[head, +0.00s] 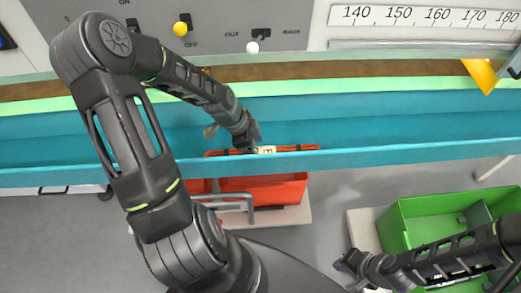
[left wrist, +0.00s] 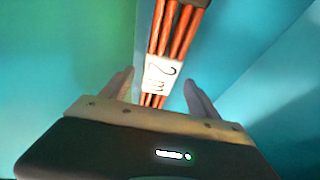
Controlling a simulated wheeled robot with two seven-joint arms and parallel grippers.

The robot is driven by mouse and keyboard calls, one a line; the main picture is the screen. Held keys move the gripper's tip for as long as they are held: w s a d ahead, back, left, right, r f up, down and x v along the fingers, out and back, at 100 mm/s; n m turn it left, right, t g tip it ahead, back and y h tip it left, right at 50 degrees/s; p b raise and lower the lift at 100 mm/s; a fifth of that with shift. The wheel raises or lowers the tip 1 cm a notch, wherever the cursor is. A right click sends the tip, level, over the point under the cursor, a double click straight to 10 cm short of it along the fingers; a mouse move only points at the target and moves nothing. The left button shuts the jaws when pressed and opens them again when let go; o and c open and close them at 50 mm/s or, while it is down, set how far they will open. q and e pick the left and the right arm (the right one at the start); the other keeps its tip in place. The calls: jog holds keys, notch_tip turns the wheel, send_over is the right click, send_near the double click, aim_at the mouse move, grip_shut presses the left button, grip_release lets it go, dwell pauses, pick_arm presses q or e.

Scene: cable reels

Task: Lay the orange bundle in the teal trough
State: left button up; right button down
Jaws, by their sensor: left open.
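The orange bundle (left wrist: 183,30) is a set of thin orange rods with dark bands and a white tag reading "2m". In the head view the bundle (head: 300,149) lies lengthwise in the teal trough (head: 400,147), close to its near wall. In the left wrist view my left gripper (left wrist: 158,90) is open, with one finger on each side of the bundle and visible gaps between. My right gripper (head: 347,265) is low at the right, beside the green crate; its jaws are too small and dark to read.
Below the trough stands a red crate (head: 265,190) at the middle. A green crate (head: 400,225) stands at the right. A panel with knobs (head: 220,40) and a ruler scale (head: 430,15) are behind the trough. A yellow pointer (head: 480,73) hangs at the right.

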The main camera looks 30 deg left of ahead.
pick_arm(q)
jog(key=p+v, duration=0.2)
jog(key=v, duration=0.7)
dwell(0.7)
